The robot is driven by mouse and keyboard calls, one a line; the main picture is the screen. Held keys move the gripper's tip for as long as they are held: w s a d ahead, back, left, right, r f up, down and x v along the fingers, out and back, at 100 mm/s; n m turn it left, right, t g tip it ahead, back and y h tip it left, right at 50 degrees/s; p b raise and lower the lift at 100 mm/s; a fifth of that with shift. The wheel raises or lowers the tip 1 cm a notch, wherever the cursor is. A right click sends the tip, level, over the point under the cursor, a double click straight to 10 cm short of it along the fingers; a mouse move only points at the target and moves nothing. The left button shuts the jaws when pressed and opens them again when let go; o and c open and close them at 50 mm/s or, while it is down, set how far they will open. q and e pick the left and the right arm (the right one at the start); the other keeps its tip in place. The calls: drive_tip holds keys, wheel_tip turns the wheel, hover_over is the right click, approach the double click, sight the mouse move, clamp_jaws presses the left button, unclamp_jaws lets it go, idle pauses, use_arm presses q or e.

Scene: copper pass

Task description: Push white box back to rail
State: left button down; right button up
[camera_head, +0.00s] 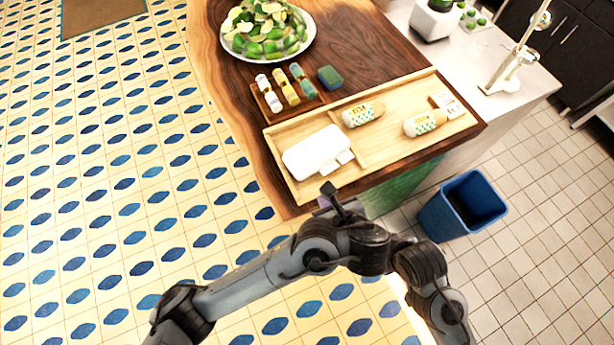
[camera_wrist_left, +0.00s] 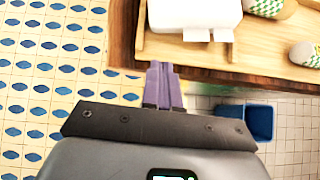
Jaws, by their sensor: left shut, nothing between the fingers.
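The white box (camera_head: 316,151) lies in the left compartment of a light wooden tray (camera_head: 385,163) on the counter. Two small white tabs stick out from its near right side. In the left wrist view the white box (camera_wrist_left: 195,14) is at the top, beyond the tray's near wall (camera_wrist_left: 205,49). My left gripper (camera_head: 329,191) is just in front of the tray's near edge, apart from the box. In the left wrist view its purple fingers (camera_wrist_left: 161,70) are together and empty, pointing toward the tray. My right gripper is not in view.
A blue bin (camera_head: 462,206) stands on the floor.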

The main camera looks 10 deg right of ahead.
use_arm(q)
approach(304, 176)
wheel_tip(304, 176, down, 3)
drive_tip(key=shift+r, duration=0.1)
drive_tip(key=w, duration=0.3)
drive_tip(key=shift+w+a, duration=0.1)
drive_tip(key=shift+a, duration=0.1)
drive_tip(key=shift+w+a+f, duration=0.1)
drive_tip(key=shift+w+f, duration=0.1)
drive_tip(key=shift+w, duration=0.4)
